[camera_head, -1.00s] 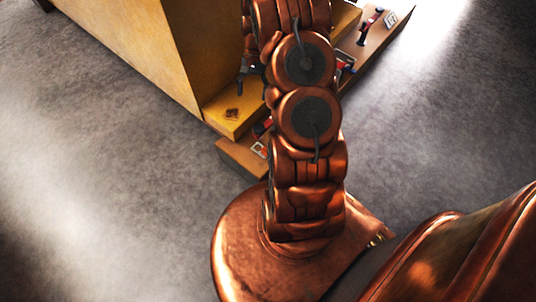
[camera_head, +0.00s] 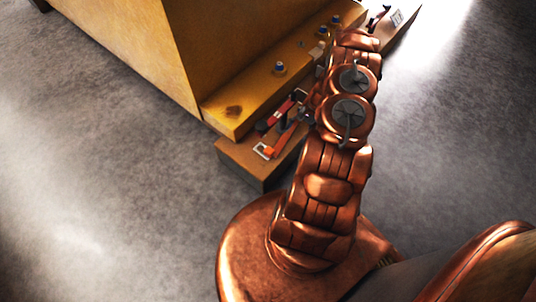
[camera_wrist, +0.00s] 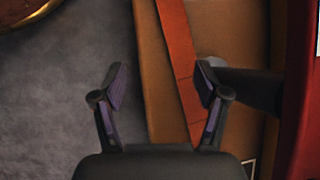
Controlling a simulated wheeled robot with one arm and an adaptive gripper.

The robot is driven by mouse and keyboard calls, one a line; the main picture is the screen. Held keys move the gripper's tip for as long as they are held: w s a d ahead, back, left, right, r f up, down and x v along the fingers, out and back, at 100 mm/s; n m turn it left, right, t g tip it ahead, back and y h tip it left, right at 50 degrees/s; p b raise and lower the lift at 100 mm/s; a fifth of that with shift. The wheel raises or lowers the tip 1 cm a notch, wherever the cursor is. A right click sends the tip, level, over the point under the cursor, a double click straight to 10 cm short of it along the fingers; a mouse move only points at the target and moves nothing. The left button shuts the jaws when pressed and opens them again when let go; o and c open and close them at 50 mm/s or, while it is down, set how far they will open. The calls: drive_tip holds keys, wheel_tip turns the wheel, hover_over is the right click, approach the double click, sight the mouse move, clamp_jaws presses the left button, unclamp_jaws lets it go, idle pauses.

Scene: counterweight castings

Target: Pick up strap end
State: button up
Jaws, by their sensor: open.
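An orange strap (camera_head: 281,140) lies along the lower wooden ledge in the head view, with a pale square piece (camera_head: 263,150) at its near end. The strap also runs lengthwise down the wrist view (camera_wrist: 178,50). My gripper (camera_wrist: 162,80) is open and empty, with dark fingers and purple pads. In the wrist view the strap passes between the fingers, closer to the right finger, which overlaps its edge. The left finger is over the floor beside the ledge. I cannot tell the height of the fingertips above the strap. In the head view my arm partly hides the gripper.
A red and black item (camera_head: 279,115) lies beside the strap; a red body with a dark bar (camera_wrist: 250,88) is close to my right finger. The yellow step (camera_head: 240,108) bears several blue-topped studs (camera_head: 279,68). Grey floor (camera_head: 110,140) is clear on the left.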

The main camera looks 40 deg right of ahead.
sight(270, 150)
drive_tip(key=a, duration=0.3)
drive_tip(key=a+b, duration=0.1)
drive_tip(key=a, duration=0.6)
drive_tip(key=shift+w+f+b, duration=0.15)
drive_tip(key=shift+w+b, duration=0.15)
drive_tip(key=shift+w+a, duration=0.1)
drive_tip(key=shift+a, duration=1)
drive_tip(key=shift+b+x, duration=0.85)
drive_tip(key=shift+x, duration=0.6)
clamp_jaws()
